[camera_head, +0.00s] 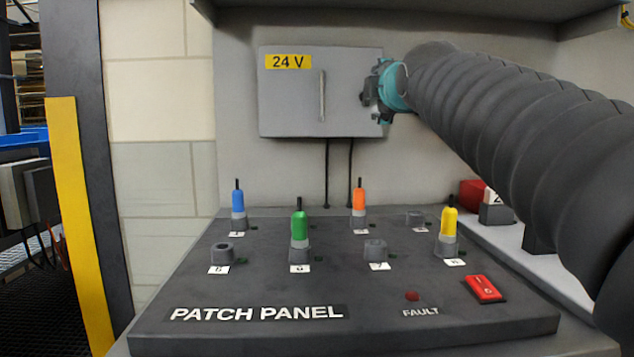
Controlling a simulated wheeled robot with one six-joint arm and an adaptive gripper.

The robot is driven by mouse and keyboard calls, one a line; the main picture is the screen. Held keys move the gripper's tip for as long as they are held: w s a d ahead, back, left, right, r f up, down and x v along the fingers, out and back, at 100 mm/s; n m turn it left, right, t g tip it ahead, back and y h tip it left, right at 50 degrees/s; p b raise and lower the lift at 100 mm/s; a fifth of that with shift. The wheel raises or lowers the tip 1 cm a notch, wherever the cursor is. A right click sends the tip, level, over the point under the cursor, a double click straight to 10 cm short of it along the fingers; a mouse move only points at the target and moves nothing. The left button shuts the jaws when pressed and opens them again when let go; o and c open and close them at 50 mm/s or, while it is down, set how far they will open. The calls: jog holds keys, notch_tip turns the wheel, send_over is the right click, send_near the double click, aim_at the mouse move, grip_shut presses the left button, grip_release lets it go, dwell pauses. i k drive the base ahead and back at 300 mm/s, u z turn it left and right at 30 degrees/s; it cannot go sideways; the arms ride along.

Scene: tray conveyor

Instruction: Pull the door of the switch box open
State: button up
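The switch box (290,105) is a grey box on the back wall with a yellow "24 V" label at its top left. Its door looks closed. My dark ribbed arm comes in from the right. The fingers are small and partly hidden by the teal wrist, so I cannot tell whether they are open or touching the box.
Below stands a patch panel (240,290) with blue (238,202), green (299,228), orange (359,200) and yellow (449,222) plugs upright in sockets. A red switch (484,289) sits at its right. Two black cables (327,170) hang under the box. A shelf overhangs above.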

aim_at(303, 91)
jog(key=k, duration=1)
